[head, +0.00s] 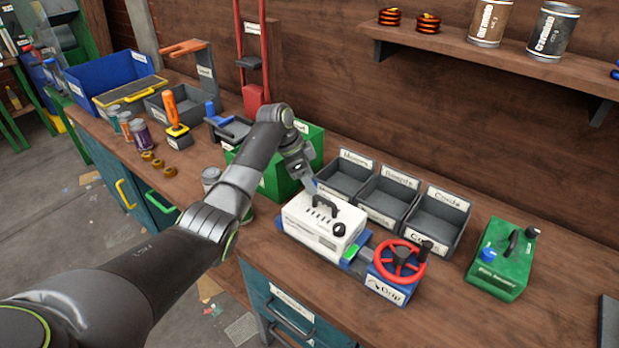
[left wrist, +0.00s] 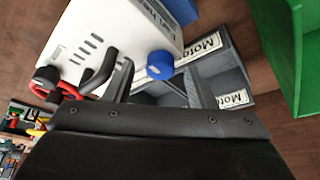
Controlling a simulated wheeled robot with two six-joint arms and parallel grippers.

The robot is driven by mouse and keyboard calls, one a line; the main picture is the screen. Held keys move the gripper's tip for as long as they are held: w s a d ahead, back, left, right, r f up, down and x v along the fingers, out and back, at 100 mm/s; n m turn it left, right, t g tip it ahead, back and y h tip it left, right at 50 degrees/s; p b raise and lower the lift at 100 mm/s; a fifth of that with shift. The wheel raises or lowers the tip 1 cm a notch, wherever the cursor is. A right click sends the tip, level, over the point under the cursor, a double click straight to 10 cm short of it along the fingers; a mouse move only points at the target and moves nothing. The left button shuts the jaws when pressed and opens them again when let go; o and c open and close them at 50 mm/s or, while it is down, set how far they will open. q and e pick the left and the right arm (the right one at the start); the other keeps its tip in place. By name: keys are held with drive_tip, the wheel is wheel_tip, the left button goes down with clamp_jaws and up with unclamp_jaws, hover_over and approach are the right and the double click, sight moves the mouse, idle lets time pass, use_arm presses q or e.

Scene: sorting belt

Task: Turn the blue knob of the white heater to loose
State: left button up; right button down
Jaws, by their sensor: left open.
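The white heater (head: 322,222) stands on the bench, with dark slots and a black carry handle on top. It also shows in the left wrist view (left wrist: 105,30). Its round blue knob (left wrist: 160,65) sits at the heater's edge in that view; in the head view it is mostly hidden by my gripper. My left gripper (head: 308,183) is at the heater's back left corner, pointing down. It is open and empty. The knob appears between its two fingertips in the wrist view, but I cannot tell whether they touch it. My right gripper is out of view.
Grey labelled bins (head: 437,222) stand close behind the heater. A blue vise with a red wheel (head: 400,262) is at its right, and a green box (head: 500,265) farther right. A green bin (head: 275,190) is behind my arm. Bare bench lies in front of the green box.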

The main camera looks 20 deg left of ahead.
use_arm(q)
drive_tip(key=shift+d+f, duration=0.1)
drive_tip(key=shift+f, duration=0.25)
